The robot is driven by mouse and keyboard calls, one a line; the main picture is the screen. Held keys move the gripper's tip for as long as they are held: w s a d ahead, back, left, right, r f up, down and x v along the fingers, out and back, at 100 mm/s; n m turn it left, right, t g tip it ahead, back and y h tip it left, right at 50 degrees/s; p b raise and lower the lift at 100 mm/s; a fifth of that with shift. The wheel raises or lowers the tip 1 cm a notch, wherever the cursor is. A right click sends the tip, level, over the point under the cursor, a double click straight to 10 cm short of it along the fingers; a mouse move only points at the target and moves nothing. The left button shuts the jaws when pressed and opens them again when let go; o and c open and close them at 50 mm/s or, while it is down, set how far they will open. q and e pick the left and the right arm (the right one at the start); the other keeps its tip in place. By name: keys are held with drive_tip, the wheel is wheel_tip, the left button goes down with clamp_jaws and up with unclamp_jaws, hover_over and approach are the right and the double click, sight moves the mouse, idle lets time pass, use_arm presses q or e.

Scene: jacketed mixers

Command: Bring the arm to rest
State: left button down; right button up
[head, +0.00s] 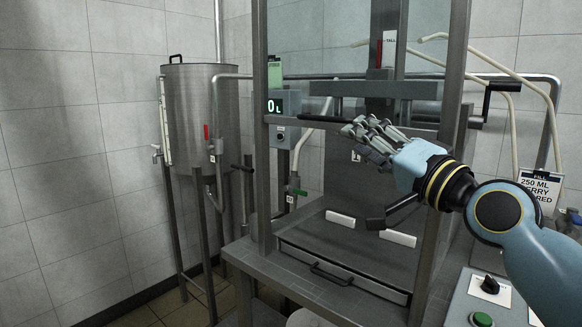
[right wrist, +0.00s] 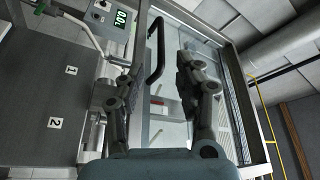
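My right arm (head: 540,245) comes in from the right of the head view and reaches across the steel frame. My right gripper (head: 368,135) is at the front of this frame, near a dark horizontal bar (head: 312,119). In the right wrist view the two fingers of the gripper (right wrist: 158,82) stand well apart. A black handle (right wrist: 155,50) shows between them, and nothing looks clamped. Whether a finger touches the handle I cannot tell. My left gripper is not in view.
A steel tank (head: 198,110) stands at the left. A framed machine with a drawer (head: 340,275) fills the middle. A crank handle (head: 488,100) and hoses are at the right. A control box with buttons (head: 490,290) and a label card (head: 541,187) sit at the lower right.

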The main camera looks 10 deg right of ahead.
drive_tip(key=s+a+f+n+g+h, duration=0.1)
drive_tip(key=s+f+n+g, duration=0.25)
drive_tip(key=s+f, duration=0.45)
drive_tip(key=s+a+f+n+g+h, duration=0.1)
drive_tip(key=s+f+n+g+h, duration=0.3)
drive_tip(key=f, duration=0.7)
drive_tip(key=s+d+f+n+g+h, duration=0.1)
drive_tip(key=s+d+f+g, duration=0.25)
drive_tip(key=s, duration=0.65)
drive_tip(key=s+d+f+n+g+h, duration=0.1)
drive_tip(key=s+d+f+g, duration=0.3)
drive_tip(key=s, duration=0.5)
drive_tip(key=s+d+f+g+b, duration=0.1)
drive_tip(key=s+f+b, duration=0.1)
drive_tip(key=f, duration=1.5)
drive_tip(key=s+d+f+g+b, duration=0.1)
drive_tip(key=s+f+b, duration=0.1)
drive_tip(key=f, duration=1.5)
drive_tip(key=s+f+g+b, duration=0.1)
drive_tip(key=s+f+b, duration=0.2)
drive_tip(key=s+f, duration=1.4)
drive_tip(key=shift+d+m, duration=0.3)
drive_tip(key=shift+m, duration=0.15)
